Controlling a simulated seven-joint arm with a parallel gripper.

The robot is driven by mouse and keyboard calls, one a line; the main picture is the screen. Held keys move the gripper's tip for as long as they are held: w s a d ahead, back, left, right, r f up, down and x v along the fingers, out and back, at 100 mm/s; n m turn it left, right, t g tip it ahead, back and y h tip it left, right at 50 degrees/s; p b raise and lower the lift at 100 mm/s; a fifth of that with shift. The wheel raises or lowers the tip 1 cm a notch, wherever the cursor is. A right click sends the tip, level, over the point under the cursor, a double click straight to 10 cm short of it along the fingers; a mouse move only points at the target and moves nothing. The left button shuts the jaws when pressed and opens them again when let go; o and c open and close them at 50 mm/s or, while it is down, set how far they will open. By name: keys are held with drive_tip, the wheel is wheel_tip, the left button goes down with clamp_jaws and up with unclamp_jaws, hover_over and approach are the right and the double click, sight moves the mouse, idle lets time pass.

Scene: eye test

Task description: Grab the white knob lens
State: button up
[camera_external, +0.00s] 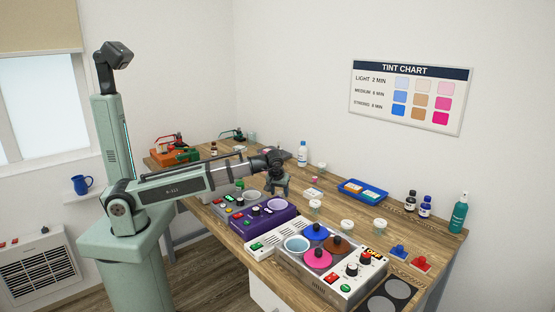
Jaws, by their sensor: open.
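My gripper (281,189) is open at the end of my outstretched arm, above the workbench beside the purple tint unit (280,217). Nothing shows between its fingers, though they are small and dark here. No lens with a white knob can be made out for certain. Several small white-topped pieces stand on the bench: one (315,204) to the right of my gripper, another (347,226) and a third (380,224) farther right. They may be lidded jars or knobbed pieces; I cannot tell. A blue-knobbed piece (398,252) and a red-knobbed piece (421,264) lie at the right.
A white tint unit (346,288) with colored round pots stands at the front. A blue tray (376,195) lies behind the white-topped pieces. Dark bottles (425,206) and a teal spray bottle (458,214) stand at the back right. A black mat (407,304) lies at the front right.

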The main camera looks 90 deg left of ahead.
clamp_jaws()
idle(0.6)
drive_tip(key=shift+r, duration=0.1)
